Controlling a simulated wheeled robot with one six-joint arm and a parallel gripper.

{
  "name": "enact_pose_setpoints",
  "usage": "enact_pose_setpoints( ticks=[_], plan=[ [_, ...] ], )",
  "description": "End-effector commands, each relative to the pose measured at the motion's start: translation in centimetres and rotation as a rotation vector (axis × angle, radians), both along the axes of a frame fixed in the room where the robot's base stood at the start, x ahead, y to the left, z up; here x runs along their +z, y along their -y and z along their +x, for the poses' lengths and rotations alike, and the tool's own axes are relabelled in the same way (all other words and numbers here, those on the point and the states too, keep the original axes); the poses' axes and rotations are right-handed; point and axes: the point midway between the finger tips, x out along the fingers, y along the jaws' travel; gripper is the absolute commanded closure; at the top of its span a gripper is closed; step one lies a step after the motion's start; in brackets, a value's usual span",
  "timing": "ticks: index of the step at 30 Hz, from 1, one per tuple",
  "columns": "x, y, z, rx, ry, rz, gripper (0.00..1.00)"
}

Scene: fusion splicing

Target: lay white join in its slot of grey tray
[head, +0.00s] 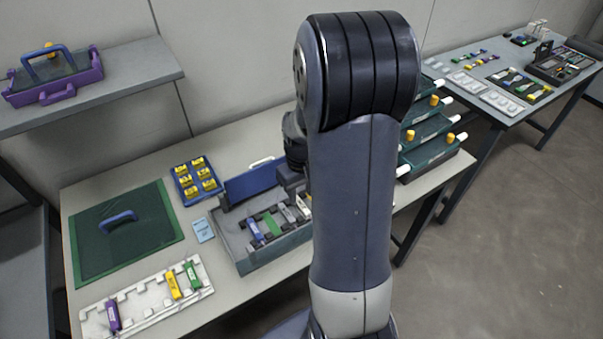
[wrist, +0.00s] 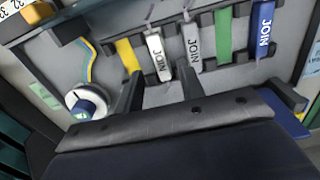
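The white join (wrist: 158,54) stands between a yellow piece (wrist: 128,55) and a grey join (wrist: 193,44) in the wrist view. It lies across the dark slotted holders of the grey tray (wrist: 68,62), in line with its neighbours; I cannot tell how deep it sits. My gripper (wrist: 160,82) is open, its two dark fingers apart on either side of the white join's near end. No contact shows. In the head view the open grey tray (head: 277,251) is on the table, and my arm hides its right part and most of my gripper.
Green (wrist: 225,34) and blue (wrist: 263,28) joins lie farther right in the tray. A white spool (wrist: 86,101) is at its left. A white rack (head: 141,307), a green mat (head: 90,256) and a blue tray of yellow pieces (head: 184,191) lie to the left. Green bins (head: 430,153) stand right.

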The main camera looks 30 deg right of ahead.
Motion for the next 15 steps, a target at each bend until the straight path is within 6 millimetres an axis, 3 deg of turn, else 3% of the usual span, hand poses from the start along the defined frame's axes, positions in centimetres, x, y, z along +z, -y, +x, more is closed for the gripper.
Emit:
enact_pose_setpoints(
  ticks=[6,15],
  plan=[
    [4.9,0.0,0.1,0.000,0.006,-0.002,0.63],
    [8.1,0.0,0.0,0.000,0.002,-0.001,0.63]
  ],
)
